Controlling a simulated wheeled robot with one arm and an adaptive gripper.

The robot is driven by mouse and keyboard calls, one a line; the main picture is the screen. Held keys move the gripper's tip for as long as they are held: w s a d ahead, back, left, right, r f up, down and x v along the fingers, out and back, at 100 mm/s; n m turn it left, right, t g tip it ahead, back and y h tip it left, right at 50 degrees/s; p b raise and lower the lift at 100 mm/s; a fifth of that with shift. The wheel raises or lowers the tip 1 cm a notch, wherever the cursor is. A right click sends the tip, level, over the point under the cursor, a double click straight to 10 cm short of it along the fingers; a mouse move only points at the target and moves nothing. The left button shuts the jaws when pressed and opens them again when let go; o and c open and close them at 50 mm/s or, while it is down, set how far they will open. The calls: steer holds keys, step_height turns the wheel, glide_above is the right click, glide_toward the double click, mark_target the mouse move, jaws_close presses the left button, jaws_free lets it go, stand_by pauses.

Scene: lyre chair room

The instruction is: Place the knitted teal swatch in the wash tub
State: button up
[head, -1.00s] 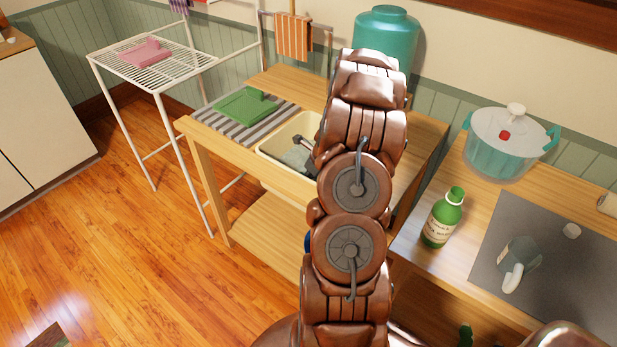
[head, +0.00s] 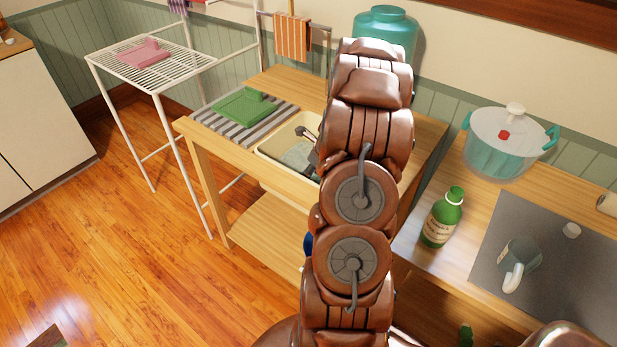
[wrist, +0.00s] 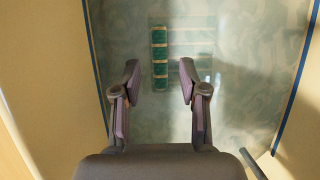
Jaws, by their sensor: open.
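The cream wash tub (head: 268,152) is set into the wooden stand, left of my arm; a grey-green surface like water shows inside. My arm hides its right part. My gripper (wrist: 160,82) is open in the wrist view, with nothing between its fingers, and points into the tub. A dark teal banded piece (wrist: 159,57), likely the knitted teal swatch, shows beyond the fingertips, within the tub's outline. A fainter pale patch and a second teal strip lie to its right. I cannot tell whether it floats or lies under the surface. In the head view only part of the gripper (head: 306,134) shows.
A green folded piece (head: 243,106) lies on a striped mat (head: 220,120) left of the tub. A white rack (head: 170,72) holds a pink piece (head: 145,52). Right are a green bottle (head: 441,218), a lidded pot (head: 506,145) and a mug (head: 519,260). A teal jar (head: 388,33) stands behind.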

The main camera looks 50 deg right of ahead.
steer(key=v, duration=0.8)
steer(key=shift+b, duration=0.3)
